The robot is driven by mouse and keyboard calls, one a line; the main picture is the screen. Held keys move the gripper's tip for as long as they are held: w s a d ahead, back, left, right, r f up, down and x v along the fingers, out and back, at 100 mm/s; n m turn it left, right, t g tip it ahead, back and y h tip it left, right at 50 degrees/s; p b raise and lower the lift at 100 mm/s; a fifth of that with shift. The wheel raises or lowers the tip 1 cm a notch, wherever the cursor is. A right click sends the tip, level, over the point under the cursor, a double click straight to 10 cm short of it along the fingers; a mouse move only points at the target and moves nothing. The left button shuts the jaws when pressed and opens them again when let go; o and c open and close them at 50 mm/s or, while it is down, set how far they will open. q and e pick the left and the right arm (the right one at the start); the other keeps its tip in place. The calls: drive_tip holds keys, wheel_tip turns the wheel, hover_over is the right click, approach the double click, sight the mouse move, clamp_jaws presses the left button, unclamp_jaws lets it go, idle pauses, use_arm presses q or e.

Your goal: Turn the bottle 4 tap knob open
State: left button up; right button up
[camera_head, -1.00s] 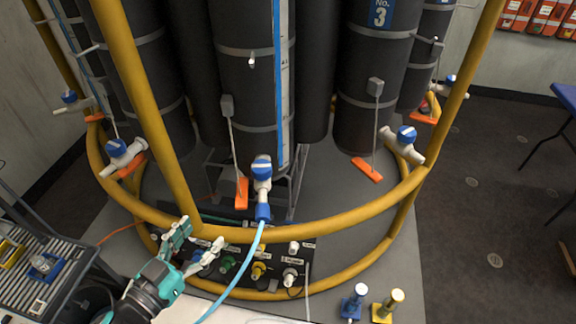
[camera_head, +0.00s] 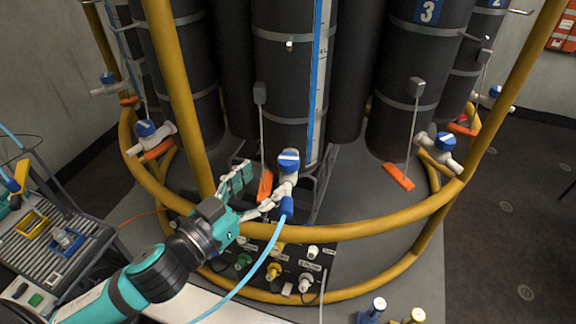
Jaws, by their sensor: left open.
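The front middle bottle (camera_head: 285,90) carries a white tap with a blue knob (camera_head: 288,160), marked with a white bar. Its number is not visible, so I cannot tell whether it is bottle 4. A light blue hose (camera_head: 262,258) runs down from the blue fitting below this tap. My left gripper (camera_head: 258,188) is open, just left of the tap and a little below the knob. One finger is near the orange tag; the other lies close to the tap body, and I cannot tell whether it touches. My right gripper is out of view.
A yellow tube rail (camera_head: 390,222) rings the bottles. Another blue-knobbed tap (camera_head: 445,141) sits at right below bottle No. 3 (camera_head: 400,90), and one (camera_head: 145,128) at left. A connector panel (camera_head: 325,262) lies below. A grey cart (camera_head: 50,262) stands at left.

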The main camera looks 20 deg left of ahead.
sight(281, 164)
use_arm(q)
drive_tip(key=b+x, duration=0.2)
drive_tip(key=shift+w+d+f+b, duration=0.1)
drive_tip(key=shift+w+f+b, duration=0.1)
drive_tip(key=shift+w+b, duration=0.15)
drive_tip(key=shift+w+d+r+b, duration=0.15)
drive_tip(key=shift+w+b, duration=0.15)
drive_tip(key=p+x, duration=0.1)
drive_tip(key=x, duration=0.1)
drive_tip(key=p+x, duration=0.1)
drive_tip(key=x, duration=0.1)
drive_tip(key=shift+r, duration=0.2)
drive_tip(key=shift+w+d+f, duration=0.15)
drive_tip(key=shift+w+d, duration=0.1)
drive_tip(key=shift+w, duration=0.45)
drive_tip(key=shift+c, duration=0.4)
drive_tip(key=shift+c, duration=1)
drive_tip(key=c, duration=1)
